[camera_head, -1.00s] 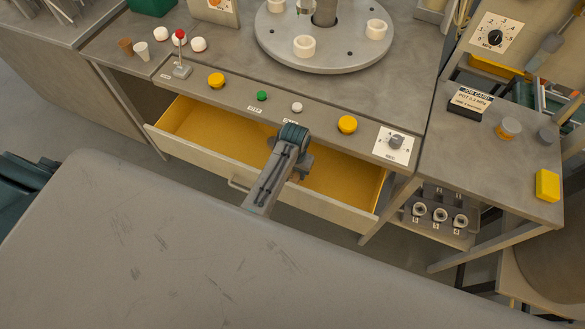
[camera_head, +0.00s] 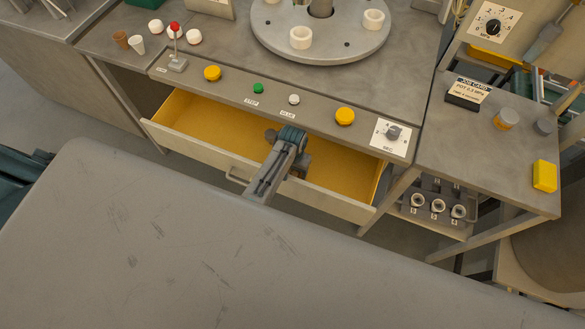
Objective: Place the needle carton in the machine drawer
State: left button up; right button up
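The machine drawer (camera_head: 190,147) is pulled open below the machine's front panel, and the visible part of its yellow inside is empty. My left gripper (camera_head: 272,135) is over the middle of the drawer. My own arm hides most of it, so its fingers and anything between them cannot be made out. I cannot pick out a needle carton for certain. A plain yellow block (camera_head: 545,176) lies on the right side table, apart from my gripper. My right gripper is not in view.
Buttons, a red-knobbed lever (camera_head: 175,48) and a dial (camera_head: 393,132) sit on the panel above the drawer. A round turntable (camera_head: 345,42) with white cups stands behind. A socket rack (camera_head: 437,200) is right of the drawer. A scratched grey surface (camera_head: 200,240) fills the foreground.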

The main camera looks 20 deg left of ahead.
pick_arm(q)
notch_tip(320, 180, up, 12)
jog(key=shift+r+b, duration=0.15)
jog(key=shift+b, duration=0.25)
dwell(0.3)
